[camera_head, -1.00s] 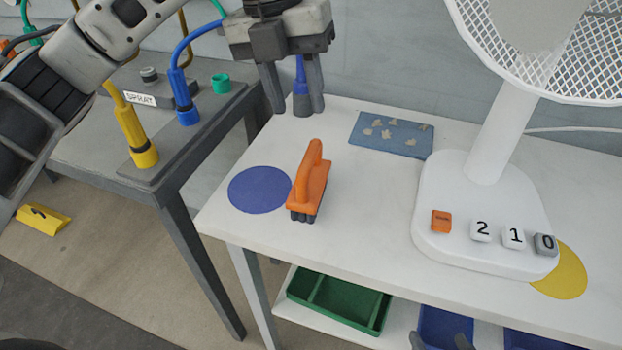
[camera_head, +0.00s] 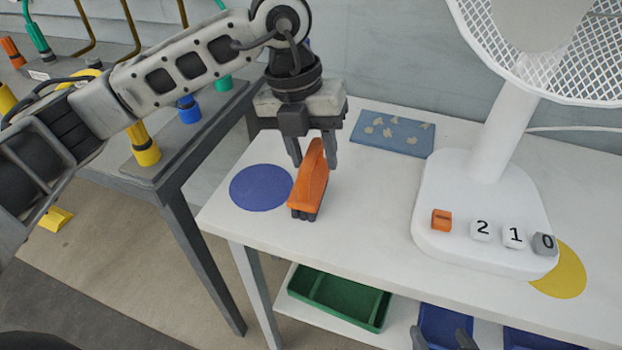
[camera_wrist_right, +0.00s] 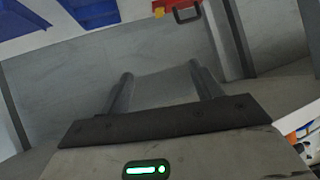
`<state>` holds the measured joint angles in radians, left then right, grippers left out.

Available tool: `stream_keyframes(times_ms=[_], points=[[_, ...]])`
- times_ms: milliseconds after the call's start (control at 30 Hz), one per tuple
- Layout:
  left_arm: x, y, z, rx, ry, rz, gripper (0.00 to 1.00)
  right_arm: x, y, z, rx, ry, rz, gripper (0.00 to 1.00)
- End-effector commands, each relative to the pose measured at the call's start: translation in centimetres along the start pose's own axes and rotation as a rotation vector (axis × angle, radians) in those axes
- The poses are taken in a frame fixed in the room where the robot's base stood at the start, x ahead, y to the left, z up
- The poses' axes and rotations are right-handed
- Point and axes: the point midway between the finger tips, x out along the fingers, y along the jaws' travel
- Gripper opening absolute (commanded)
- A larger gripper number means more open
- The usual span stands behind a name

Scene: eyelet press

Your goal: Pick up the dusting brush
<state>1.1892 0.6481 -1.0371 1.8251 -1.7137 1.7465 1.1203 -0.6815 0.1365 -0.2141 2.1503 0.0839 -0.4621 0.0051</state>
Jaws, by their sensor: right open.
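My left gripper (camera_head: 314,162) is over the back of the brush, pointing down. Its two fingers are apart, one on each side of the handle, with a visible gap on the left; contact on the right is hard to tell. My right gripper (camera_head: 442,341) shows only by its fingertips at the bottom edge. It is open and empty in the right wrist view (camera_wrist_right: 163,85).
A blue disc (camera_head: 261,188) lies left of the brush. A blue mat (camera_head: 392,134) with pale pieces lies behind. A white fan (camera_head: 485,215) with number blocks on its base stands right, by a yellow disc (camera_head: 560,272). A green tray (camera_head: 340,302) sits on the shelf below.

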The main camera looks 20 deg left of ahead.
Motion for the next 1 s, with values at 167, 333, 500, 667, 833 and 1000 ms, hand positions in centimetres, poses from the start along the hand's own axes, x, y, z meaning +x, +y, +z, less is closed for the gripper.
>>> stream_keyframes(times_ms=[167,333,500,667,833,1000], points=[[0.0,0.0,0.0,0.000,0.000,0.000,0.00,0.0,0.0,0.1,0.000,-0.001,0.000,0.64],[-0.1,0.0,0.0,0.000,-0.001,-0.001,0.00,0.0,0.0,0.1,0.000,-0.002,0.000,0.64],[-0.2,-0.1,0.0,0.000,-0.001,-0.001,0.00,-0.1,0.0,0.1,0.000,-0.004,0.000,0.64],[-1.2,-0.3,0.1,0.001,-0.002,-0.001,0.00,-0.5,-0.1,-0.5,-0.004,-0.005,0.002,0.64],[-3.4,-0.8,0.1,0.003,-0.002,-0.001,0.00,-1.1,0.0,-0.9,-0.021,-0.020,0.011,0.64],[-3.2,-2.7,-0.6,0.005,0.000,-0.001,0.00,-0.8,0.2,-0.1,-0.034,-0.035,0.015,0.64]])
